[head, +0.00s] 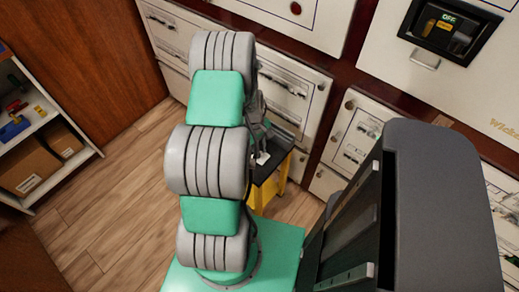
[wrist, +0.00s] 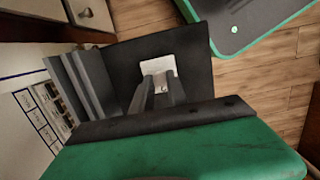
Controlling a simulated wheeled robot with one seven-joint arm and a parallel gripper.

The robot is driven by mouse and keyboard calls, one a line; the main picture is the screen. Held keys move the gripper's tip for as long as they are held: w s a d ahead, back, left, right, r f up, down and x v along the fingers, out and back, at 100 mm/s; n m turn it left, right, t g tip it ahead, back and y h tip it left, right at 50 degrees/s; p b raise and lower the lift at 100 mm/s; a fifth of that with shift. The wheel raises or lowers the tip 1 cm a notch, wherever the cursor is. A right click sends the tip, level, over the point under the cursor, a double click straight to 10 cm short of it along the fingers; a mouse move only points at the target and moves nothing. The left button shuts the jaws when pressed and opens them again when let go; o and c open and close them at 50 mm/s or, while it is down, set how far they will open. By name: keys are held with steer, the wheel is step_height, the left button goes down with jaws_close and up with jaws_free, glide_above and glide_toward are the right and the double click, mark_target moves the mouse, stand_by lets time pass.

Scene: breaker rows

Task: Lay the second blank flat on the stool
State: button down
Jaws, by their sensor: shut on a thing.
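The stool has a black top (head: 268,170) and yellow sides (head: 269,191). It stands beyond my arm in the head view, and its dark top (wrist: 115,60) shows behind the fingers in the wrist view. My gripper (wrist: 162,88) is over the stool top, its two grey fingers closed on a small white blank (wrist: 158,66). The blank shows around the fingertips against the dark top. Whether it touches the top I cannot tell. In the head view the white blank (head: 262,158) shows at the stool, with my gripper partly hidden by my arm. I cannot make out a separate other blank.
White breaker panels (head: 285,90) line the wall behind the stool. An open dark recess with an OFF label (head: 450,28) is at upper right. A shelf with cardboard boxes (head: 30,165) stands at left. Bare wooden floor (head: 115,190) lies between shelf and arm.

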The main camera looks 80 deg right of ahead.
steer(key=shift+f, duration=0.4)
steer(key=c, duration=1.2)
jaws_free()
steer(key=shift+c, duration=0.2)
steer(key=shift+r, duration=0.1)
step_height(320, 180, up, 8)
steer(key=w, duration=0.1)
steer(key=shift+d+f, duration=0.2)
steer(key=shift+d, duration=0.05)
